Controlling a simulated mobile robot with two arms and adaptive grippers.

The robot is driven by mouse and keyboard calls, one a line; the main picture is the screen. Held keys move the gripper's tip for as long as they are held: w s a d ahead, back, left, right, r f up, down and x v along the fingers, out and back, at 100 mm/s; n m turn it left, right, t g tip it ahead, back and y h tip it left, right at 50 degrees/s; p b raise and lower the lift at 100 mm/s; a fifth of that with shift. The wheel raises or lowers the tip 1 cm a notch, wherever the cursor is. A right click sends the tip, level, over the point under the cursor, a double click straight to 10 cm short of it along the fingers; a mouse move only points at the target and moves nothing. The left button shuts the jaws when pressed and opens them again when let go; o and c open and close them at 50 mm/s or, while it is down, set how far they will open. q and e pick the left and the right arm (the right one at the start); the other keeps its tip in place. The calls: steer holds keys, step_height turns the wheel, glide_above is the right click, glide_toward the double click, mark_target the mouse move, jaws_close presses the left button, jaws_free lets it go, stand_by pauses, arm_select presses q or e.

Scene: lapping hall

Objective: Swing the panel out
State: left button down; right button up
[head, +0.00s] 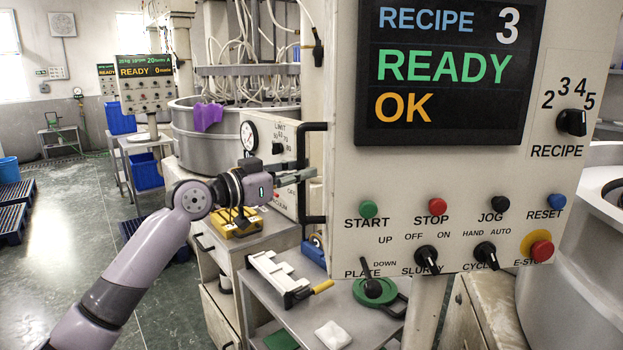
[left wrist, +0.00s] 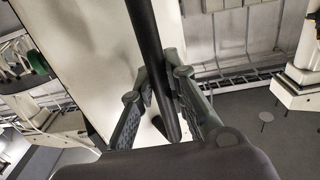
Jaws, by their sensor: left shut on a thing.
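The control panel (head: 340,140) is a large cream box on the right of the head view, its screen reading RECIPE 3, READY, OK. A black bar handle (head: 312,135) stands upright on its left edge. My left gripper (head: 308,174) reaches in from the left and is shut on this handle at mid height. In the left wrist view the dark handle bar (left wrist: 147,35) runs between the two fingers of my left gripper (left wrist: 160,85), with the pale panel side (left wrist: 90,45) behind. My right gripper is not in view.
Below the panel, a grey table (head: 310,318) holds a white block tool, a green round piece and a white cloth. A large round lapping machine (head: 190,135) stands behind my left arm. Another white machine (head: 590,260) is at the right. Open floor (head: 75,215) lies at the left.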

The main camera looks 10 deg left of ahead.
arm_select(q)
steer(key=shift+w+a, duration=0.15)
steer(key=shift+a, duration=0.1)
steer(key=shift+r, duration=0.2)
steer(key=shift+r, duration=0.15)
steer(key=c, duration=2)
jaws_free()
steer(key=o, duration=0.4)
steer(key=shift+w+d+f, duration=0.15)
steer(key=shift+w+f, duration=0.2)
steer(key=shift+w, duration=0.05)
steer(key=shift+o, duration=0.2)
steer(key=shift+s, duration=0.1)
steer(key=shift+s, duration=0.2)
steer(key=v, duration=1.1)
steer(key=shift+s+a, duration=0.2)
steer(key=shift+a, duration=0.15)
